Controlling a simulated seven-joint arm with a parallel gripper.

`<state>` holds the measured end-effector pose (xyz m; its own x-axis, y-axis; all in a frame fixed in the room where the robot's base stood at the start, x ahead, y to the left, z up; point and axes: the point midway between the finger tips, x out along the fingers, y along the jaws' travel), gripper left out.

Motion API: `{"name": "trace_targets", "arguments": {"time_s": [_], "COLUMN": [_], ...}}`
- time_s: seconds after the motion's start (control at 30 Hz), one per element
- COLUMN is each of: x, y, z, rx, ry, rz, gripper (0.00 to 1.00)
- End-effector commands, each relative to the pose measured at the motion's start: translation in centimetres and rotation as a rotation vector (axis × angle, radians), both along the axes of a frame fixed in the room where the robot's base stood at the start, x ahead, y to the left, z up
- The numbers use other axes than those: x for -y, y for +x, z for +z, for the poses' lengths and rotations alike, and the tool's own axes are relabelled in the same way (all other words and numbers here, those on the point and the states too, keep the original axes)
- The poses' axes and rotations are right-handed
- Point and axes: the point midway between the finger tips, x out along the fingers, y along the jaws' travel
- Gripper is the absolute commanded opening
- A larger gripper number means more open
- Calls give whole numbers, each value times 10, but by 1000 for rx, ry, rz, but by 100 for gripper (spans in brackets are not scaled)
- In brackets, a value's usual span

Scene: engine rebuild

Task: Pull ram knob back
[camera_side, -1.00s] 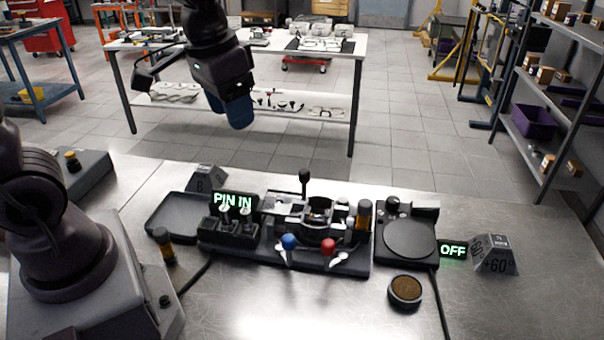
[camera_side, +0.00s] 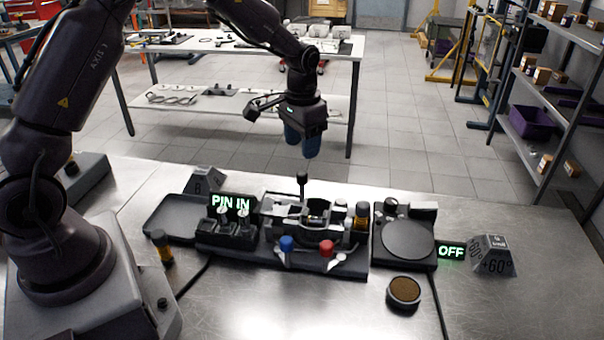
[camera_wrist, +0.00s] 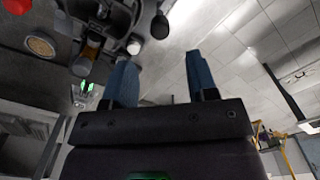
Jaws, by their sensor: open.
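A black knob on an upright stalk (camera_side: 302,180) stands at the back of the black fixture (camera_side: 330,268) on the steel bench. It looks like the ram knob, though no label shows. A dark round knob (camera_wrist: 160,27) near the top of the wrist view may be the same one. My gripper (camera_side: 303,143) hangs in the air above and behind the fixture, apart from the knob. Its blue fingers point down in the side view. In the wrist view the fingers (camera_wrist: 162,75) are spread with nothing between them.
Blue (camera_side: 287,243) and red (camera_side: 327,248) knobs sit at the fixture's front. A lit PIN IN sign (camera_side: 230,202) is at its left. A round-plate device (camera_side: 408,242) and a lit OFF sign (camera_side: 451,251) stand to the right. A brown-topped disc (camera_side: 404,291) lies in front.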

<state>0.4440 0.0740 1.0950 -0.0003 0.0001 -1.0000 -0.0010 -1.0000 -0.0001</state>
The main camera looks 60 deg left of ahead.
Motion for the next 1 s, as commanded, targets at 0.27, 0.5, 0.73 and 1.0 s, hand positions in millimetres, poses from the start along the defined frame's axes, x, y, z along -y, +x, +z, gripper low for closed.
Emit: {"name": "trace_targets", "arguments": {"time_s": [0.27,0.5,0.73,1.0], "x": [0,0,0,0], "y": [-1,-1,0,0], "z": [-57,-80,-83,-83], "rx": [-4,-1,1,1], "ry": [-1,0,0,0], "rz": [1,1,1,1], "gripper": [53,53,53,14]}}
